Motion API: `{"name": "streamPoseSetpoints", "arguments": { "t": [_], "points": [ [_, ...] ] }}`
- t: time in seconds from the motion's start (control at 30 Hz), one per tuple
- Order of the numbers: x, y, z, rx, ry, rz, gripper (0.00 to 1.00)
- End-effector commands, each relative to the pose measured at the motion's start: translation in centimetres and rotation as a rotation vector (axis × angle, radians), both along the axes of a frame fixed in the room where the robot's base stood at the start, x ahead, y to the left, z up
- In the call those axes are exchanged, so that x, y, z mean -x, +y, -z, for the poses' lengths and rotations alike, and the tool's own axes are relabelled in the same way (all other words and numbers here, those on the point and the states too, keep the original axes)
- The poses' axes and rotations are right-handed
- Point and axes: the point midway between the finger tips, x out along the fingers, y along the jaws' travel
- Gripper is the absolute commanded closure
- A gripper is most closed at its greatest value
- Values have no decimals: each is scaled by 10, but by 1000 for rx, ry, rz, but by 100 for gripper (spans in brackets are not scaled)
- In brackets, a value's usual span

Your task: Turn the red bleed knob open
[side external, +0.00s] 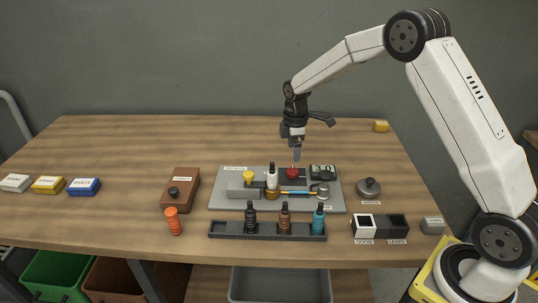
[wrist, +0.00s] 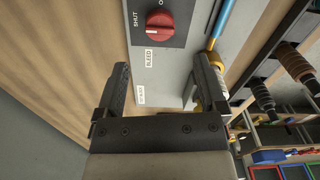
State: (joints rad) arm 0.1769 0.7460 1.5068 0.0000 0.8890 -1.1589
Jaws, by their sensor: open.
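The red bleed knob (side external: 292,173) sits on a dark square panel on the grey base plate (side external: 222,203). In the wrist view the knob (wrist: 160,24) is at the top, with SHUT printed to its left, a partly cut-off marking above, and a BLEED label below. A small white mark shows on its lower left. My gripper (side external: 297,153) is above the knob, pointing down. In the wrist view my gripper (wrist: 161,70) has its two fingers wide apart with nothing between them; the knob lies beyond the fingertips.
A rack (side external: 226,228) of several bottles stands in front. The table behind the plate is clear.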

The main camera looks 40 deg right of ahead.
Motion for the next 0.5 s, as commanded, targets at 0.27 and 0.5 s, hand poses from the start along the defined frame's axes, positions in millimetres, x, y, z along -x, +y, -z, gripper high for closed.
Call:
{"name": "streamPoseSetpoints", "arguments": {
  "t": [0.27, 0.5],
  "points": [
    [0, 0, 4, 0, 1, -2, 10],
    [0, 0, 23, 0, 2, -1, 10]
  ]
}}
